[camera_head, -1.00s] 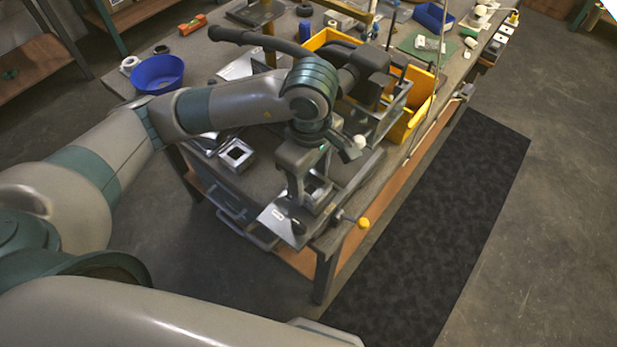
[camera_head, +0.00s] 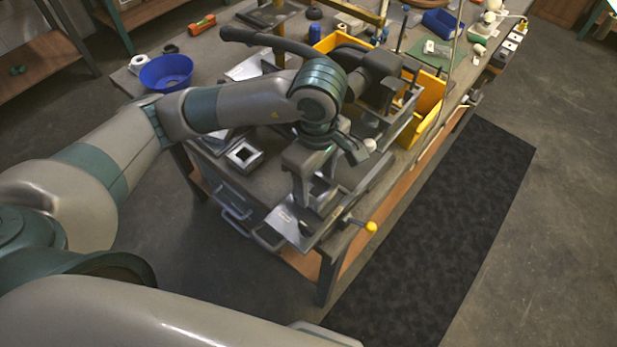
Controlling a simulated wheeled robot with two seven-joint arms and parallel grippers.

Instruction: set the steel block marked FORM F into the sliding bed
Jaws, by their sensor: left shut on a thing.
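My left gripper (camera_head: 308,192) points down at the near corner of the bench, shut on a steel block (camera_head: 322,186) with a dark square opening. The fingers hide part of this block, and no FORM mark is legible on it. The block is over or on the sliding bed, a flat metal plate (camera_head: 288,226) with a small pale label; I cannot tell whether it touches. A similar steel block (camera_head: 232,159) with a square opening lies on the bench to the left. My right gripper is not in view.
A yellow-knobbed handle (camera_head: 370,227) sticks out right of the bed. A yellow bin (camera_head: 428,104) and a grey tray stand behind my gripper. A blue bowl (camera_head: 165,74) sits at the far left. Drawer handles (camera_head: 238,210) project from the bench front. The dark floor mat (camera_head: 440,230) is clear.

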